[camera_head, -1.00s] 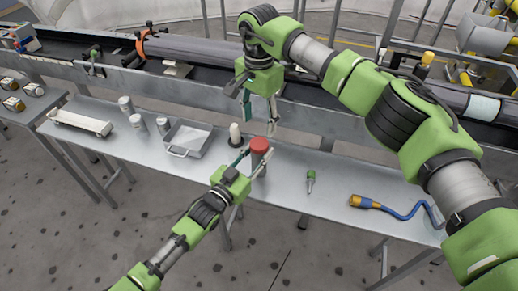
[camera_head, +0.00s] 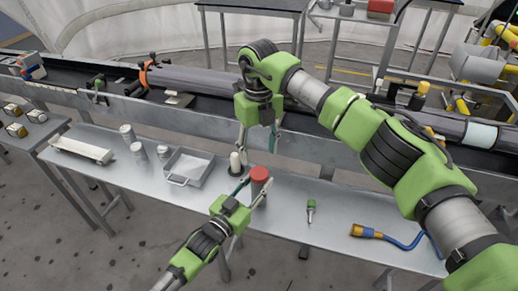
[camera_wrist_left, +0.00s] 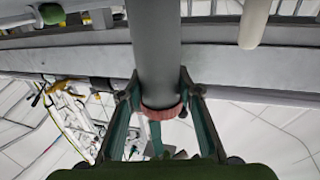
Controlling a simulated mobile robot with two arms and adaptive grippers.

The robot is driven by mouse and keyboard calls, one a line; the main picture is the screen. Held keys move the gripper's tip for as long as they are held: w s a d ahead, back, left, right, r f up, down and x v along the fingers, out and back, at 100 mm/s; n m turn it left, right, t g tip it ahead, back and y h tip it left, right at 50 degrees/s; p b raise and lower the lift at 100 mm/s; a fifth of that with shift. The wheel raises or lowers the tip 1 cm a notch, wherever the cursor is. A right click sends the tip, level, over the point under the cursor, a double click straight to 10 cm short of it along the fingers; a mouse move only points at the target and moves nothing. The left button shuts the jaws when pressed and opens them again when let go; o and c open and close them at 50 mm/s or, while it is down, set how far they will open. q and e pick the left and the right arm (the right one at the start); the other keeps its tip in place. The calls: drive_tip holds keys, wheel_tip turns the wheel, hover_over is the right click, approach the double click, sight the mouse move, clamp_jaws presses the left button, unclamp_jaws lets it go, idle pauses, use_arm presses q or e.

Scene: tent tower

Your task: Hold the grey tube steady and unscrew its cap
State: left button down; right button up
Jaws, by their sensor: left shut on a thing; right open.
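The grey tube (camera_head: 258,190) with its red cap (camera_head: 260,173) stands upright at the middle of the metal table. My left gripper (camera_head: 253,187) is shut on the tube from the front. In the left wrist view its fingers (camera_wrist_left: 158,97) lie on both sides of the tube (camera_wrist_left: 155,45), close to the red cap (camera_wrist_left: 163,108), which appears at the lower end there. The cap is on the tube. My right gripper (camera_head: 258,143) is open and empty, pointing down above and just behind the cap. Whether the tube's foot touches the table is hidden.
A pale rounded bottle (camera_head: 236,162) stands close left of the tube. A grey tray (camera_head: 187,166) and several cans are further left. A green-handled tool (camera_head: 311,208) and a blue cable with an orange plug (camera_head: 372,232) lie right.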

sight(259, 173)
drive_tip(key=m, duration=2.6)
drive_tip(key=shift+m, duration=0.4)
drive_tip(key=shift+f, duration=4.05)
